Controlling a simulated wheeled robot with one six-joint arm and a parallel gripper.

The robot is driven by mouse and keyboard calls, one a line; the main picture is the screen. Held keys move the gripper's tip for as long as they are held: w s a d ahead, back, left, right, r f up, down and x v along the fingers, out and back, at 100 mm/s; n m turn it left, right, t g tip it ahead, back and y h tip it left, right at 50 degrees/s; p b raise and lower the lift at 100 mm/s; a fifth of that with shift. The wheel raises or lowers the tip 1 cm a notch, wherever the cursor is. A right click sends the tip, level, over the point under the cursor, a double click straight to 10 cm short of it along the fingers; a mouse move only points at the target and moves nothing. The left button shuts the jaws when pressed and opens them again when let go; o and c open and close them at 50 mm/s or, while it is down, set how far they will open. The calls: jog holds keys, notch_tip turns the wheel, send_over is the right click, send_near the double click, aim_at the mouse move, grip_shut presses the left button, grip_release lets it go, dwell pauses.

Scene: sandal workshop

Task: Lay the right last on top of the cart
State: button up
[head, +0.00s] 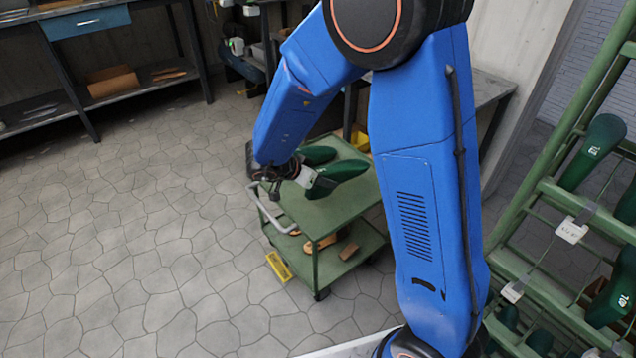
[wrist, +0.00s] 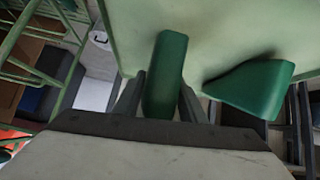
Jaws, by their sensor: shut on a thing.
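My gripper (head: 306,178) is over the top of the green cart (head: 325,213) in the head view. It is shut on a dark green last (head: 343,171). In the wrist view the held last (wrist: 166,72) stands between the two fingers, with the pale green cart top behind it. A second dark green last (head: 318,155) lies on the cart top beside it; it also shows at the right in the wrist view (wrist: 255,88). I cannot tell whether the held last touches the cart top. Which is left or right is not readable.
A green rack (head: 545,192) with several green lasts and white tags stands at the right. The cart's lower shelf holds brown pieces (head: 348,250). A workbench (head: 110,25) is at the back left. Stone floor (head: 130,220) is clear left of the cart.

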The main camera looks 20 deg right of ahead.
jog(key=shift+w+d, duration=0.3)
jog(key=shift+d, duration=0.5)
jog(key=shift+f, duration=1.65)
jog(key=shift+f, duration=0.3)
jog(key=o, duration=1.1)
jog(key=shift+o, duration=0.2)
jog(key=shift+a, duration=0.1)
jog(key=v, duration=1.7)
jog(key=shift+r, duration=0.25)
